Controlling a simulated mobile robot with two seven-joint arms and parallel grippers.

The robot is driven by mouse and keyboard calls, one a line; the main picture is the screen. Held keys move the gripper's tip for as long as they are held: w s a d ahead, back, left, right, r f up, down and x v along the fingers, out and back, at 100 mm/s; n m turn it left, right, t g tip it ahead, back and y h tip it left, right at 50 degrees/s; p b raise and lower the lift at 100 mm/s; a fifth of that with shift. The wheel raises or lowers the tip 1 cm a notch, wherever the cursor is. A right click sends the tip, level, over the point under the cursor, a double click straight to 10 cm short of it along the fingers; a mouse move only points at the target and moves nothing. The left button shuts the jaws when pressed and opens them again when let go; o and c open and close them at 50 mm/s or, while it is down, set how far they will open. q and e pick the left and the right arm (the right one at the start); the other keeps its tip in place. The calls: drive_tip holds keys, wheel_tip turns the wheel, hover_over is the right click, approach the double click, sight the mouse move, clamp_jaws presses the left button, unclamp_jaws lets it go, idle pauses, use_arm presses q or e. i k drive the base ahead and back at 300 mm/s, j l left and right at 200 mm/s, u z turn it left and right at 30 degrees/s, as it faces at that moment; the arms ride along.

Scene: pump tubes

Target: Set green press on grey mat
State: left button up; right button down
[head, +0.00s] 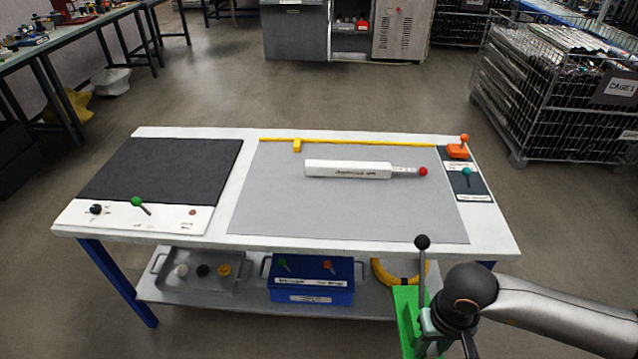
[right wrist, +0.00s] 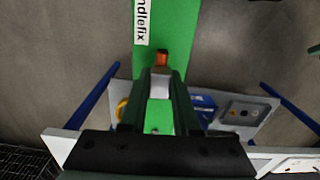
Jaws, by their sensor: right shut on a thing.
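The green press (head: 406,312) is at the lower right of the head view, with an upright dark lever topped by a black ball (head: 422,242). My right gripper (head: 432,322) is shut on it and holds it in front of the table's front edge, off the mat. In the right wrist view the press (right wrist: 182,35) runs up between the fingers, with a white label reading "ndlefix". The grey mat (head: 270,210) lies flat on the middle and right of the white table. My left gripper is not in view.
On the mat lies a white tube (head: 348,169) with a red-ended rod. A yellow rail (head: 370,142) runs along its back edge. A dark mat (head: 165,170) is at left, a small lever panel (head: 470,187) at right. The mat's front part is clear.

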sight(348, 210)
drive_tip(key=i+j+u, duration=0.2)
drive_tip(key=i, duration=0.25)
drive_tip(key=i+j+u, duration=0.15)
drive_tip(key=i, duration=0.35)
drive_tip(key=j, duration=0.1)
